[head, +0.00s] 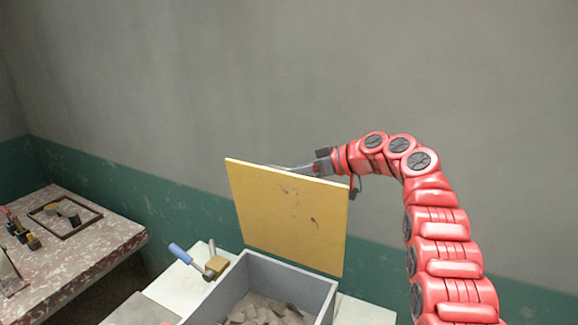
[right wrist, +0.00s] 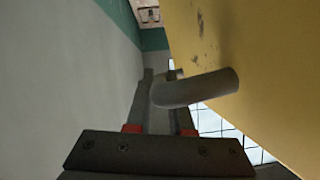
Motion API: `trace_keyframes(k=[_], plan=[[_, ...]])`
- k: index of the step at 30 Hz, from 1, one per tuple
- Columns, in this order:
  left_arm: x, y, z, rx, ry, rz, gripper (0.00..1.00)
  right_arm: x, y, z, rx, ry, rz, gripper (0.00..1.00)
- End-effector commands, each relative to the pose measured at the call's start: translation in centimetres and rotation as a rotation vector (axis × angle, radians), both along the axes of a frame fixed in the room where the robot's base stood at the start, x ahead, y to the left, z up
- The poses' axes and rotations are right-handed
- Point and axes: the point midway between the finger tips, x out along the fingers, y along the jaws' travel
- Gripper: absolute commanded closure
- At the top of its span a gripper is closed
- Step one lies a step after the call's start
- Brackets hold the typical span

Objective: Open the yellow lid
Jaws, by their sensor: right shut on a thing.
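The yellow lid (head: 287,215) stands steeply upright at the back edge of the grey box (head: 334,292), its flat face toward the head camera. The box is open at the top and holds pale clay pieces (head: 262,311). My right gripper (head: 288,168) reaches behind the lid's upper edge, and the lid hides part of it. In the right wrist view, a grey bar handle (right wrist: 205,87) sticks out from the yellow lid (right wrist: 255,60). The right gripper's fingers (right wrist: 160,82) are closed on this handle. My left gripper is not in view.
A blue-handled tool (head: 181,254) and a small tan block (head: 216,266) lie left of the box on a pale surface. A speckled table (head: 95,262) at far left carries a dark frame (head: 88,226) and several tools. A grey and green wall stands behind.

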Motion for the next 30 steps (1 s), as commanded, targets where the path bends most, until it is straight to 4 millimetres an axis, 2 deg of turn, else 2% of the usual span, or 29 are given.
trace_keyframes(k=[14,15,19,30], plan=[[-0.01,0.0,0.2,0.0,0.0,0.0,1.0,0.15,-0.14,-0.28,-0.003,0.002,-0.001,1.0],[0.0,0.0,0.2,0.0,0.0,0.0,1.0,0.15,-0.14,-0.29,-0.002,0.003,-0.001,0.73],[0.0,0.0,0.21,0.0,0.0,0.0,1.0,0.13,-0.11,-0.22,-0.002,0.001,-0.001,0.5],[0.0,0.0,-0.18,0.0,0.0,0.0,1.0,0.03,-0.43,-0.1,0.0,0.0,-0.001,0.5]])
